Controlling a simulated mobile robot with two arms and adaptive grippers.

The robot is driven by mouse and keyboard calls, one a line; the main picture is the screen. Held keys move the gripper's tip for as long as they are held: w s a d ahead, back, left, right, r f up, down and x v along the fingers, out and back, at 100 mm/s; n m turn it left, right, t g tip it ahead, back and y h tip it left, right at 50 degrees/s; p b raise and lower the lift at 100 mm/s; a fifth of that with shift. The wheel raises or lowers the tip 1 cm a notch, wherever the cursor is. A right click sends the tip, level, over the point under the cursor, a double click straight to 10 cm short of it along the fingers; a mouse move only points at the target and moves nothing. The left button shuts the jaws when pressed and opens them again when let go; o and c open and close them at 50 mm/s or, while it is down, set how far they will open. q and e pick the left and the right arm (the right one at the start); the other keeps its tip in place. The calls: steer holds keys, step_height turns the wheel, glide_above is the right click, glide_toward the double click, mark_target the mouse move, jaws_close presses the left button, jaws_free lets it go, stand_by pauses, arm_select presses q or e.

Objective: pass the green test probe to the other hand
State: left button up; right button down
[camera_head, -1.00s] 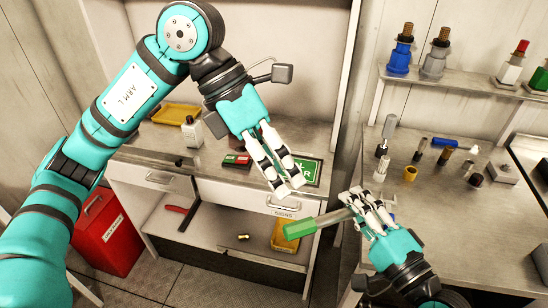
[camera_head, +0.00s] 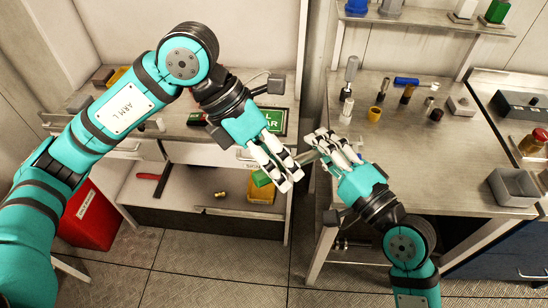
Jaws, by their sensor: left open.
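The green test probe (camera_head: 262,178) has its green handle towards the left and its thin grey shaft running right. The shaft ends between the fingers of my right gripper (camera_head: 322,146), which looks shut on it and holds it up in the air. My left gripper (camera_head: 287,181) is open, with its white fingers over the probe, beside the handle. Its fingers hide part of the probe between handle and shaft. I cannot tell whether they touch it.
A workbench (camera_head: 430,180) on the right carries several small parts, a yellow cup (camera_head: 375,114) and a grey bin (camera_head: 510,187). Behind the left gripper stands a bench with an open lower shelf (camera_head: 190,195) and a yellow tray (camera_head: 262,193). A red box (camera_head: 90,215) stands at the left.

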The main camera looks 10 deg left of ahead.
arm_select(q)
jaws_close()
arm_select(e)
steer(key=c, duration=1.4)
jaws_free()
